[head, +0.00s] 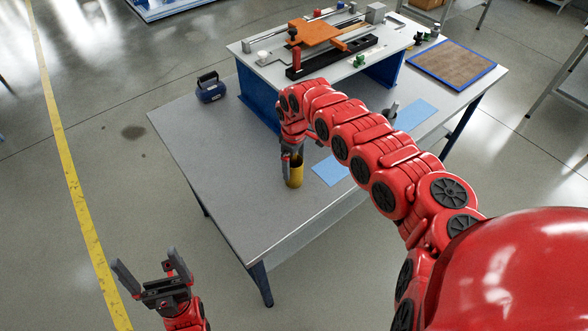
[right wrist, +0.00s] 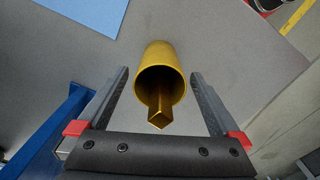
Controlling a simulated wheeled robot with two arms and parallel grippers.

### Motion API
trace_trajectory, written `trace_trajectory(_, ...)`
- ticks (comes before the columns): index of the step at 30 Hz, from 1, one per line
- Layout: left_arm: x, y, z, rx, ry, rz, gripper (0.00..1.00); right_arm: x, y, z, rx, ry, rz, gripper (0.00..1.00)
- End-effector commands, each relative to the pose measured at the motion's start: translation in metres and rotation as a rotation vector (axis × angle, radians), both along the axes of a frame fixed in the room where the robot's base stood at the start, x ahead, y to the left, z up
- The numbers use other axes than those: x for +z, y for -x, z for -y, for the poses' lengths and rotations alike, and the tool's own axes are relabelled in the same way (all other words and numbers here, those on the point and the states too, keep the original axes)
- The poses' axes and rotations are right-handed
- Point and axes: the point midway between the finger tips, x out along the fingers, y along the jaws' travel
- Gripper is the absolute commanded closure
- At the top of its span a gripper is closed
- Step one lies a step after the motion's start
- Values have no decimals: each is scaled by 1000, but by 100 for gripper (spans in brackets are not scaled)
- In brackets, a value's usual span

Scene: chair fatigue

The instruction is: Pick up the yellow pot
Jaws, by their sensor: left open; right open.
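The yellow pot (head: 295,174) stands on the grey table (head: 200,130), near its front edge. In the right wrist view the pot (right wrist: 158,72) is a gold-yellow open cylinder with a square bar-like handle pointing toward the gripper. My right gripper (head: 291,165) is at the pot, open. In the wrist view its two fingers (right wrist: 160,95) lie on either side of the pot, with a gap on each side. In the head view the right gripper hides part of the pot. My left gripper (head: 150,262) is open and empty, low at the left, away from the table.
A blue-sided raised fixture (head: 258,95) with an orange part (head: 315,33) stands at the table's back. A dark blue object with a handle (head: 210,88) sits at the left. Light blue sheets (head: 331,170) lie right of the pot. The table's left part is clear.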

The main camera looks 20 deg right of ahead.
Motion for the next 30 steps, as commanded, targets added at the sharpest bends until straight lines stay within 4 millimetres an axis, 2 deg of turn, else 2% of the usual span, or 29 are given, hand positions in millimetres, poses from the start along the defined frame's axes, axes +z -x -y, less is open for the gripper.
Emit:
trace_trajectory(5,7,0,0,0,0,-1,3,-18,1,-1,1,-2,-2,0)
trace_trajectory(12,6,0,0,0,0,0,3,-20,0,0,0,0,0,0)
trace_trajectory(27,6,0,0,0,0,0,3,-19,0,0,0,-1,1,90)
trace_trajectory(28,6,0,0,0,0,0,3,-19,-1,0,0,0,1,93)
trace_trajectory(30,6,0,0,0,0,0,3,-19,-1,0,0,0,1,93)
